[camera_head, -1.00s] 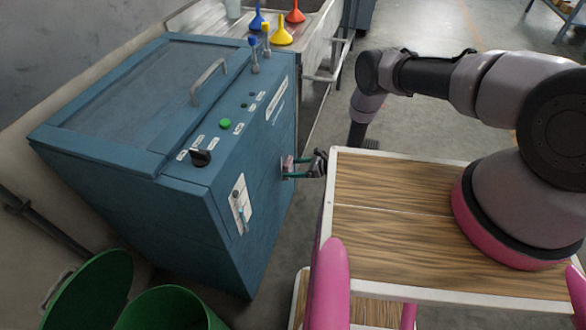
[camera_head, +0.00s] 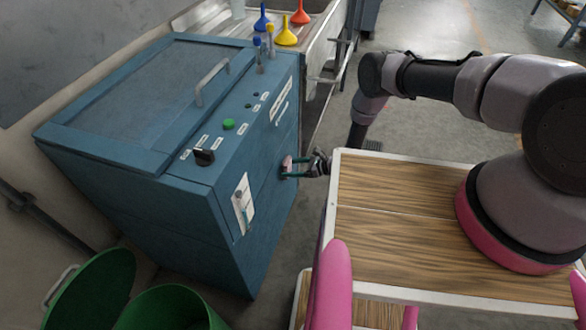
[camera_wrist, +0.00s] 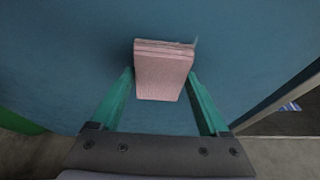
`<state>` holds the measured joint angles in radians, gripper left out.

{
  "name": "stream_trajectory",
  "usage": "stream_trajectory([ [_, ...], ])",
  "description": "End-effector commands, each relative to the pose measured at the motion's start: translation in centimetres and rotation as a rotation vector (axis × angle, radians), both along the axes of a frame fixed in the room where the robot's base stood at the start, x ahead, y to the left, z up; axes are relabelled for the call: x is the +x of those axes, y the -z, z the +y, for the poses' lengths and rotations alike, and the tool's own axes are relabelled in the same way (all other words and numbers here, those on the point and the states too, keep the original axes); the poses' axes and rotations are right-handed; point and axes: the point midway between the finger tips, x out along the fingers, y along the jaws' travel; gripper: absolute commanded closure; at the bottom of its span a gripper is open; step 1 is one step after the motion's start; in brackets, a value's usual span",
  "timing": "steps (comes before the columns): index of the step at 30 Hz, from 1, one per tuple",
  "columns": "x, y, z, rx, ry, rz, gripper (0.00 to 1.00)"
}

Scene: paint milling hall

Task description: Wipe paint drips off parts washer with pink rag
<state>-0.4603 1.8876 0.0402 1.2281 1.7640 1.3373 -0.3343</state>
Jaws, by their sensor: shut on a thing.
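The blue parts washer (camera_head: 130,195) fills the left half of the head view, with its lid down. My gripper (camera_head: 285,169) is at the washer's front panel, its teal fingers shut on the folded pink rag (camera_wrist: 164,72). In the wrist view my gripper (camera_wrist: 161,90) has one finger on each side of the rag, and the blue panel lies right behind it. The rag is at or very near the panel; contact cannot be told for sure. A thin pale edge shows beside the rag's upper right corner. I cannot make out clear paint drips on the panel.
A metal sink bench (camera_head: 215,18) stands behind the washer, with blue, yellow and red funnels. Green bins (camera_head: 165,308) stand at the lower left. The washer's top bears a lid handle (camera_head: 212,82), a green button and a black knob. Grey floor is open beyond.

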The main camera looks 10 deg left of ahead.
Motion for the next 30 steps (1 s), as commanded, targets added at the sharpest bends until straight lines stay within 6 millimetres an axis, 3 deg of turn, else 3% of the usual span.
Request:
stream_trajectory([
  [7, 0.5, 0.0, 0.1, 0.001, 0.001, -0.001, 0.83],
  [19, 3.7, 0.0, -0.5, 0.001, 0.000, -0.001, 0.83],
  [30, 3.3, 0.0, -0.1, 0.001, 0.001, 0.002, 0.83],
])
